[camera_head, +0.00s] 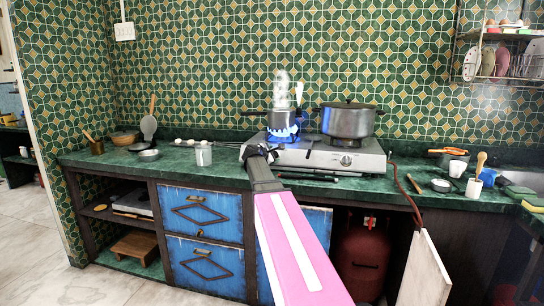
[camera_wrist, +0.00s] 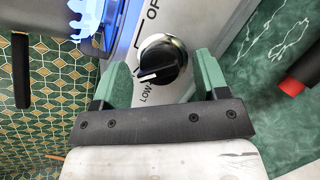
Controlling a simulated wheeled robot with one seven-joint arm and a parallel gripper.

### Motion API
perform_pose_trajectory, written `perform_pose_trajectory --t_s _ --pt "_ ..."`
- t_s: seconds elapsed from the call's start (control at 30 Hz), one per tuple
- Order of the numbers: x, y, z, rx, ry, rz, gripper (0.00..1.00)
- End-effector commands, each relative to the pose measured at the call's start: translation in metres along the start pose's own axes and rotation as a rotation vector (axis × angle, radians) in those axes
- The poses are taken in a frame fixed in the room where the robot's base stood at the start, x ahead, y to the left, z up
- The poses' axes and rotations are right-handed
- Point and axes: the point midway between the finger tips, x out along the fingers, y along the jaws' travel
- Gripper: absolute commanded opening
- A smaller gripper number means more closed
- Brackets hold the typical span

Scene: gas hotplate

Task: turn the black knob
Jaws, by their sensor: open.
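The black knob (camera_wrist: 162,60) shows in the wrist view, on the grey front panel of the gas hotplate (camera_head: 312,156). It has a shiny round rim and a pale pointer mark, with "LOW" and part of "OF" printed beside it. My gripper (camera_wrist: 160,62) is open, its green fingers on either side of the knob; I cannot tell whether they touch it. In the head view my gripper (camera_head: 258,153) is at the hotplate's left front corner and hides this knob. Another knob (camera_head: 346,160) shows on the right of the panel.
A steaming small pan (camera_head: 282,124) stands over a blue flame on the left burner. A large lidded pot (camera_head: 348,121) stands on the right. A white mug (camera_head: 203,154) stands on the green counter left of the hotplate. A red gas cylinder (camera_head: 361,258) stands below.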

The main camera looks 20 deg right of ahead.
Motion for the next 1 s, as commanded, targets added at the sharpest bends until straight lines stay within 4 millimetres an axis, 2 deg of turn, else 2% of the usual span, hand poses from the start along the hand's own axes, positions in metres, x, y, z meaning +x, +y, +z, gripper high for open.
perform_pose_trajectory --t_s 0.27,0.4,0.73,1.0 --pt "0.0009 0.0000 0.0000 0.000 0.000 0.000 0.67" --pt "0.0008 -0.0001 0.0000 0.000 0.000 0.000 0.22" --pt "0.0008 -0.0004 -0.0001 0.022 -0.002 -0.010 0.21" --pt "0.0010 0.0007 -0.0004 0.151 -0.012 -0.061 0.21"
